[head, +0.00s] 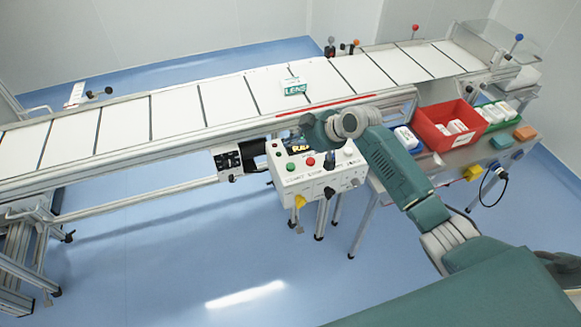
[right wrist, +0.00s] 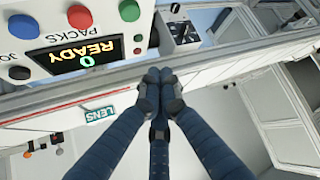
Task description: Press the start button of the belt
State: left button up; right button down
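The control box (head: 318,180) stands at the front edge of the belt, with a display and several buttons. The green button (head: 291,166) sits above the START lettering, left of the red button (head: 311,161). In the right wrist view the green button (right wrist: 129,10) is at the top edge beside the red one (right wrist: 79,17), and the display (right wrist: 75,57) reads READY and 0, upside down. My right gripper (head: 310,128) is above the back of the box, partly hiding the display. Its fingertips (right wrist: 158,75) are together, empty, and apart from the green button. My left gripper is not in view.
The belt (head: 180,112) runs behind the box and carries a LENS pack (head: 294,87). To the right, a side table holds a red bin (head: 422,122) and a green tray (head: 508,107) with white packs. Blue floor lies open in front.

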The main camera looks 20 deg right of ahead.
aim_at(292, 167)
notch_tip(292, 167, down, 7)
jog(key=b, duration=0.5)
jog(key=shift+f, duration=0.1)
jog(key=shift+f+b, duration=0.25)
jog(key=shift+b, duration=0.15)
jog(key=shift+f, duration=0.1)
dwell(0.7)
jog(key=shift+f, duration=0.3)
